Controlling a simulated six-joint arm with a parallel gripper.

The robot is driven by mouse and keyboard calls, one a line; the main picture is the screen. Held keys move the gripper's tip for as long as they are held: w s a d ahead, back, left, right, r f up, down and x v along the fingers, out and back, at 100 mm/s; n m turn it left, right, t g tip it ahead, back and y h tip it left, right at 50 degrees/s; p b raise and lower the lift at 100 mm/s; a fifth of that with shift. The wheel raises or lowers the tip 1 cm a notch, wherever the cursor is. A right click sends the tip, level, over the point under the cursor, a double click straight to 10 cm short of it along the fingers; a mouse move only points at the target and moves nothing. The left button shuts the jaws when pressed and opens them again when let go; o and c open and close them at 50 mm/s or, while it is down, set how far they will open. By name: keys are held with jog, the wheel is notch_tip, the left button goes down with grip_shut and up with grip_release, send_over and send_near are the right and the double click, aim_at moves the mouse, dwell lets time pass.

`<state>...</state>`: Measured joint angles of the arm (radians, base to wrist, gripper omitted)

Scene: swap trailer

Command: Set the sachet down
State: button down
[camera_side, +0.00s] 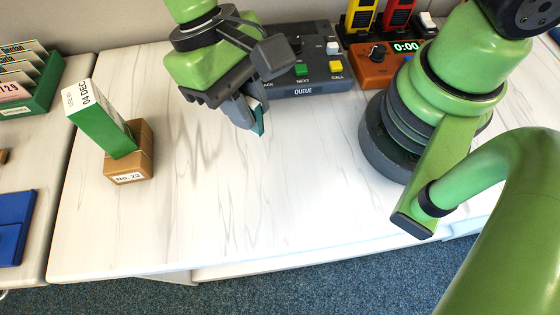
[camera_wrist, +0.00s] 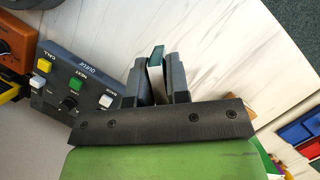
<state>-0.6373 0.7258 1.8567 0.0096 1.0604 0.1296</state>
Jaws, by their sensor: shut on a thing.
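My gripper (camera_side: 246,112) is shut on a small teal and white sachet (camera_side: 259,121) and holds it over the white marbled table (camera_side: 220,220), in front of the QUEUE box. The sachet (camera_wrist: 156,56) also shows between the two dark fingers of my gripper (camera_wrist: 155,72) in the wrist view, with its teal end sticking out past the fingertips. The fingers hide most of it. I cannot tell from these views how far it is above the table.
The QUEUE button box (camera_side: 306,83) stands behind my gripper. An orange timer (camera_side: 376,72) reads 0:00. The table's middle and front are clear.

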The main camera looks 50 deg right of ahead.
jog(key=s+f+n+h, duration=0.1)
jog(key=s+f+n, duration=0.1)
jog(key=s+d+f+n, duration=0.1)
jog(key=s+f+n, duration=0.1)
jog(key=shift+s+f+n+h, duration=0.2)
jog(key=shift+n+h, duration=0.1)
jog(key=shift+h, duration=0.1)
jog(key=shift+w+f, duration=0.1)
jog(key=shift+f, duration=2.45)
jog(key=c, duration=1.1)
grip_release()
jog(key=shift+f, duration=0.1)
